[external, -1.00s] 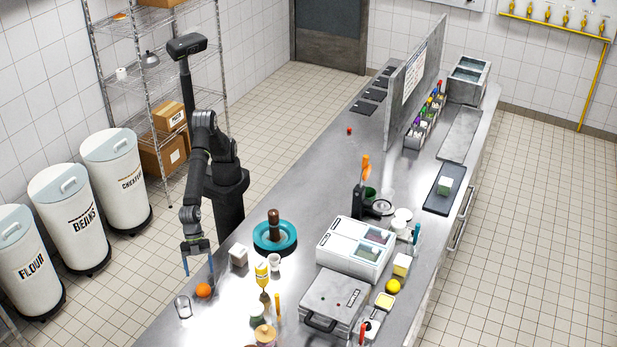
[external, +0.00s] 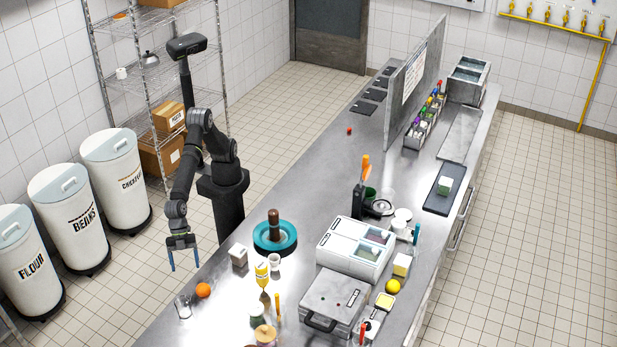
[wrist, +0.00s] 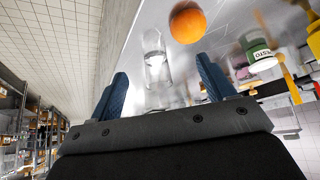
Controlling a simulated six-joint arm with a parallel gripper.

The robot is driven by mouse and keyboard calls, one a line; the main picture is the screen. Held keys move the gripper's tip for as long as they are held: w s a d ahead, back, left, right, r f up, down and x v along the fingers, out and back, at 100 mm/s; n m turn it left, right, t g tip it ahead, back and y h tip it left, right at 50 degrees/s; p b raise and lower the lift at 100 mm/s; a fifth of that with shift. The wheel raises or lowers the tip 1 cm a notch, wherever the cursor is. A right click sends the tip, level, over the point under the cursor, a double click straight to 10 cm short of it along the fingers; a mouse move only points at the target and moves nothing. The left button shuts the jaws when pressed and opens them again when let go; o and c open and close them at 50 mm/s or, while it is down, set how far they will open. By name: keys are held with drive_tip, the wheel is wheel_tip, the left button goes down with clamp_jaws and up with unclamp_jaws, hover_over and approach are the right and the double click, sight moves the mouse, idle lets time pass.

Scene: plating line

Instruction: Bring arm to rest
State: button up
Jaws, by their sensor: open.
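My gripper (external: 184,261) hangs at the near left edge of the steel counter (external: 330,185), with its two blue fingers pointing down. It is open, with nothing between the fingers. An orange (external: 203,290) rests on the counter just in front and to the right of it. A clear glass (external: 183,307) stands left of the orange, near the counter's edge. In the wrist view my gripper (wrist: 166,85) shows its fingers spread wide, with the glass (wrist: 155,58) and the orange (wrist: 187,22) beyond them.
White bins (external: 70,220) and a wire shelf (external: 150,90) stand left, across open floor.

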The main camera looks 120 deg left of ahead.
drive_tip(key=s+r, duration=0.3)
drive_tip(key=s, duration=0.2)
drive_tip(key=w+d+f+m, duration=0.1)
drive_tip(key=w+d, duration=0.1)
drive_tip(key=w, duration=1)
drive_tip(key=w+d+f, duration=0.1)
drive_tip(key=w+d, duration=0.1)
drive_tip(key=w, duration=1.1)
drive_tip(key=shift+g, duration=0.4)
drive_tip(key=f, duration=0.4)
drive_tip(key=s+f, duration=0.1)
drive_tip(key=f, duration=0.2)
